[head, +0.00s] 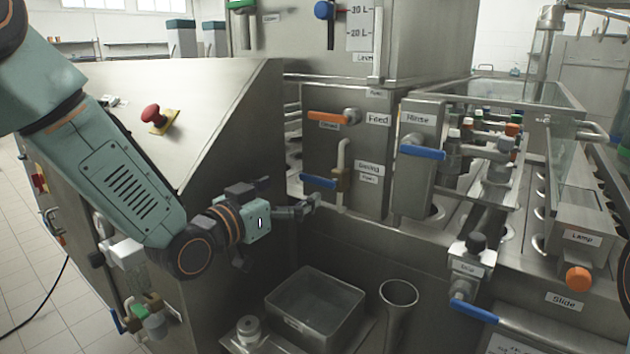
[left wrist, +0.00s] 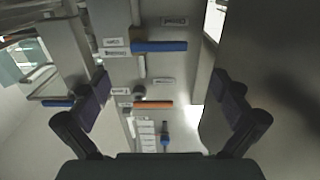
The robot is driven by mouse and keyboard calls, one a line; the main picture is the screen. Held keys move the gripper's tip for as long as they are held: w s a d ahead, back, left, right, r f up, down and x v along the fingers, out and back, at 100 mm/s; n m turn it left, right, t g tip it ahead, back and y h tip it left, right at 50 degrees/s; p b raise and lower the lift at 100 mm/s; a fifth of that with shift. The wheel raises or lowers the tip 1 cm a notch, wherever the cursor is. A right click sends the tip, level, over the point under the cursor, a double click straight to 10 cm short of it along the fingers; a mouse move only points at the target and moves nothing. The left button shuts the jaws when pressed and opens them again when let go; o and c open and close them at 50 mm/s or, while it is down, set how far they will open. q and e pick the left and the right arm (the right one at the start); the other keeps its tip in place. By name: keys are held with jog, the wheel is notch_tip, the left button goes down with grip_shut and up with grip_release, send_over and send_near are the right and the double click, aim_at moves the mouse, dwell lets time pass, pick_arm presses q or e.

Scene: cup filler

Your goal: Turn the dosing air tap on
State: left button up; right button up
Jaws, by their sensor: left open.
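A blue lever tap (head: 318,181) with a brass-coloured body sits low on the steel panel, left of a label reading "Dosing"; I cannot read whether any label says air. The lever lies level. In the left wrist view, which looks upside down, this blue lever (left wrist: 160,46) shows near the top middle. My left gripper (head: 275,215) is open and empty, to the left of and slightly below the lever, apart from it. In the left wrist view its two fingers (left wrist: 165,95) stand wide at either side with nothing between them. My right gripper is not in view.
An orange lever (head: 325,117) labelled "Feed" is above, also in the wrist view (left wrist: 153,104). A "Rinse" blue lever (head: 422,152) is to the right. The sloped steel cabinet (head: 225,120) stands close left. Below are an open steel box (head: 312,285) and a cylinder (head: 398,293).

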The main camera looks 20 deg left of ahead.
aim_at(315, 179)
pick_arm(q)
jog(key=x, duration=0.5)
jog(key=shift+w+d+b, duration=0.25)
jog(key=shift+b, duration=0.15)
jog(key=shift+w+d, duration=0.1)
jog(key=shift+w, duration=0.45)
jog(key=shift+c, duration=0.3)
jog(key=c, duration=1.5)
jog(key=shift+c, duration=0.4)
